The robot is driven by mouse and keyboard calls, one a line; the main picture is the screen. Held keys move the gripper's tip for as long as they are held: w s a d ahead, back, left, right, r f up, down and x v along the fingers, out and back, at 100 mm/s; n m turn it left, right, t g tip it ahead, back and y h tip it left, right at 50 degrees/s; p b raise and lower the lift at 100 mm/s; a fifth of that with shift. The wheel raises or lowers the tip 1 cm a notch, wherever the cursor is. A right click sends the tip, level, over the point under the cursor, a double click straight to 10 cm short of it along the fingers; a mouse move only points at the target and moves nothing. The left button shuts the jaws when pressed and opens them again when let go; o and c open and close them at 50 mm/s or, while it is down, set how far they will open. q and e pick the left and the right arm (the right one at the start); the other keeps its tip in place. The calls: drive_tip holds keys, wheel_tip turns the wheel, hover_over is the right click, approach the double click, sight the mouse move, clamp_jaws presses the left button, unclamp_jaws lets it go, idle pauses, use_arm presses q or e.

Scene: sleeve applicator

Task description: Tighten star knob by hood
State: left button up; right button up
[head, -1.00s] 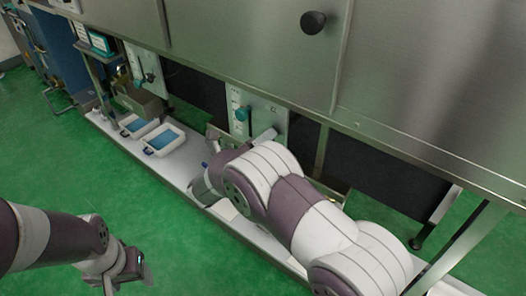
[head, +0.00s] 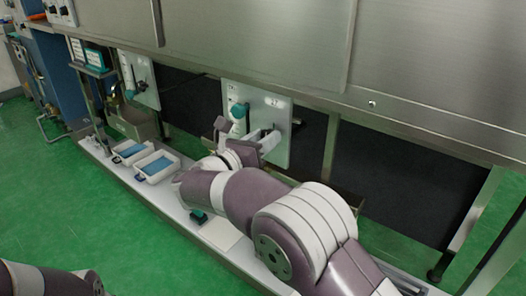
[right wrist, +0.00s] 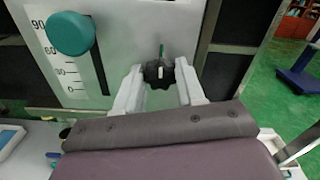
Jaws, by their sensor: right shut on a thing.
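The black star knob (right wrist: 159,73) sits on a pale panel (right wrist: 70,15) in the right wrist view, with a small green mark above it. My right gripper (right wrist: 160,78) has one pale finger on each side of the knob and is shut on it. In the head view my right gripper (head: 266,137) reaches the white panel (head: 270,103) under the steel hood (head: 250,45); the star knob cannot be made out there. My left gripper is out of view; only part of that arm shows at the lower left.
A teal knob (right wrist: 71,33) stands left of the star knob, above a slotted scale. It also shows in the head view (head: 238,110). White trays with blue contents (head: 157,166) stand on the low shelf (head: 178,212). The green floor (head: 90,215) is open in front.

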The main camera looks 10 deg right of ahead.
drive_tip(key=shift+f, duration=0.1)
idle(0.5)
drive_tip(key=o, duration=1)
drive_tip(key=shift+o, duration=0.2)
drive_tip(key=p+v, duration=0.3)
drive_tip(key=v, duration=0.9)
drive_tip(key=shift+s+a, duration=0.25)
